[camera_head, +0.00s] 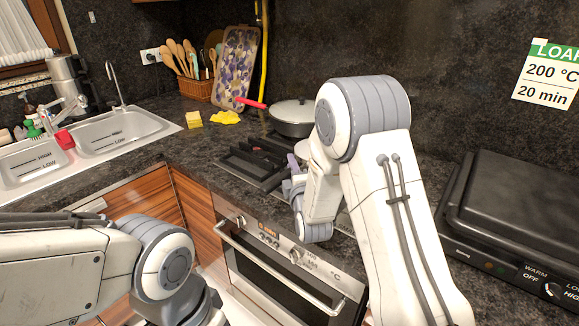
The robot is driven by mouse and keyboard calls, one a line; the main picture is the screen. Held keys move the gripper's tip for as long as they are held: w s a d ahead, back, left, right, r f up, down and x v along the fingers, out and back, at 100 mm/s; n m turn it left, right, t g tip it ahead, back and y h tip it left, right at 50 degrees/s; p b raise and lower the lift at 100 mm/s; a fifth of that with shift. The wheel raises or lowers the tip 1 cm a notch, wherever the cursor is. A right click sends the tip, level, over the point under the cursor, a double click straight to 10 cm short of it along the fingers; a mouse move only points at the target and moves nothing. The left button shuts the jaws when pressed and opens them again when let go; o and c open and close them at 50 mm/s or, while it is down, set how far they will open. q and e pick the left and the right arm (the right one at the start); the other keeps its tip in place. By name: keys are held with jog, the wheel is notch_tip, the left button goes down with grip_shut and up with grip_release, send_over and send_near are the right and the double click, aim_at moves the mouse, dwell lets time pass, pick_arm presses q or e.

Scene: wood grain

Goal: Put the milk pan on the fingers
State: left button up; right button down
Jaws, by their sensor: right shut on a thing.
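My right gripper (296,186) is over the front of the hob, largely hidden by my own arm. It is shut on a lavender handle (293,164), which seems to belong to the milk pan. Only a pale sliver, likely the milk pan (302,149), shows beside my arm; the rest is hidden. I cannot tell whether the pan touches the hob. The black pan supports, the fingers (246,160), show on the left of the hob. My left arm is at the lower left and its gripper is not in view.
A lidded grey pan (292,112) with a red handle stands at the back of the hob. A yellow sponge (194,119) and yellow cloth (226,117) lie left of it. A black grill (520,215) fills the right counter. The oven (275,265) is below.

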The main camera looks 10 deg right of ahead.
jog(key=shift+f+b, duration=0.4)
jog(key=c, duration=0.6)
grip_release()
jog(key=shift+c, duration=0.2)
